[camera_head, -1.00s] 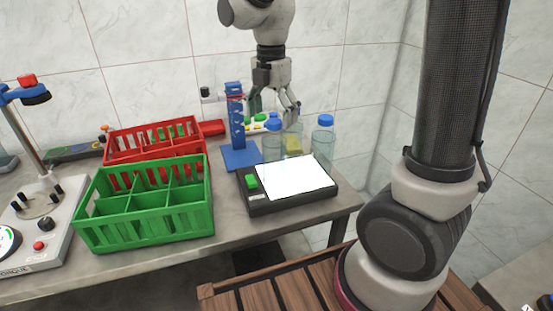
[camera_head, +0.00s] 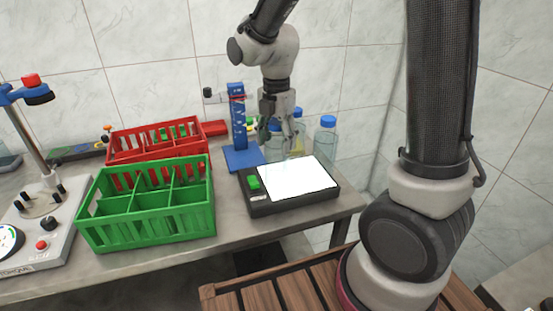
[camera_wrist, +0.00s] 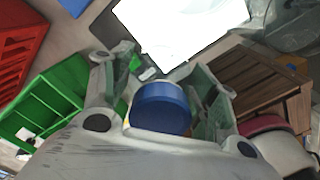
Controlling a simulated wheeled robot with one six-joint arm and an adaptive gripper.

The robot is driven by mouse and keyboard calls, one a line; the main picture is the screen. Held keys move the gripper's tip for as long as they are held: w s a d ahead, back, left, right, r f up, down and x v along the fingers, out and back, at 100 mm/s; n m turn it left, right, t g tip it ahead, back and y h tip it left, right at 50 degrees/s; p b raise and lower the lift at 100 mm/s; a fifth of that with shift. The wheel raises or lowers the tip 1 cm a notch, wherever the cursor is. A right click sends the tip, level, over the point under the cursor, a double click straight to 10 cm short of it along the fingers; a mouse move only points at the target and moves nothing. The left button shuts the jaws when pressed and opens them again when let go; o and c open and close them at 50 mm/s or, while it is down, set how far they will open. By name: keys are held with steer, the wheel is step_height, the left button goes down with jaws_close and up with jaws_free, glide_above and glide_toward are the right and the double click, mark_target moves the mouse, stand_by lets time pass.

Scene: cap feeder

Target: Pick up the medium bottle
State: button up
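Clear bottles with blue caps stand behind the scale. The right bottle (camera_head: 325,140) is in plain view and upright. Another blue cap (camera_head: 298,113) and a left blue cap (camera_head: 275,127) show partly behind my gripper (camera_head: 286,152). My gripper points down among these bottles with its fingers apart. In the wrist view a blue cap (camera_wrist: 160,108) lies between the two open fingers, with gaps on both sides and some yellow below it. I cannot tell for sure which bottle is the medium one; the bodies near the gripper are largely hidden.
The black scale (camera_head: 290,204) with a white plate stands directly in front of the bottles. A blue stand (camera_head: 238,120) is to their left. Green (camera_head: 146,228) and red (camera_head: 112,144) crates stand farther left. The wall is close behind.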

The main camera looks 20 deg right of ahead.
jaws_close()
steer(key=shift+r, duration=0.15)
